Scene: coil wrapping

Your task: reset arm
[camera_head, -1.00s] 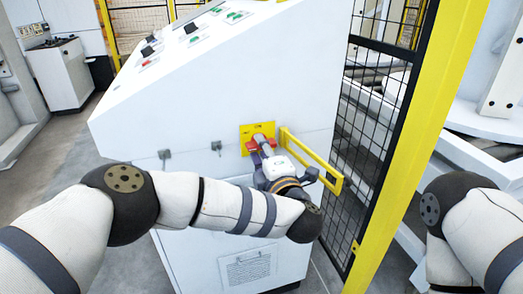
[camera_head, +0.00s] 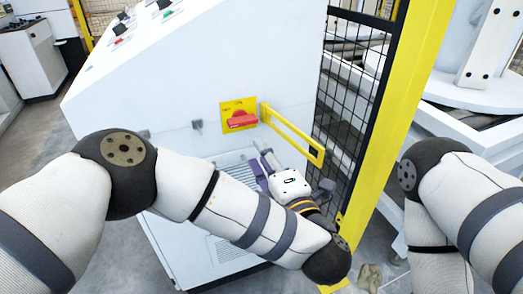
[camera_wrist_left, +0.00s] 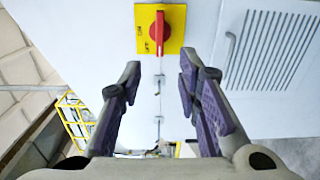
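My left gripper (camera_head: 262,165) is in front of the white cabinet, below a red rotary switch (camera_head: 240,119) on a yellow plate (camera_head: 228,107). In the left wrist view its two purple-padded fingers (camera_wrist_left: 160,100) stand apart with nothing between them. The red switch (camera_wrist_left: 160,32) shows there beyond the fingertips, with its handle upright in that picture. In the head view the handle lies roughly level. The gripper is apart from the switch. My right arm shows at the right edge of the head view, but its gripper is not visible.
The white control cabinet (camera_head: 180,90) has buttons on its sloped top. A yellow handle bar (camera_head: 292,135) sticks out right of the switch, close to my left gripper. A yellow post (camera_head: 385,130) and black mesh fence (camera_head: 350,90) stand to the right.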

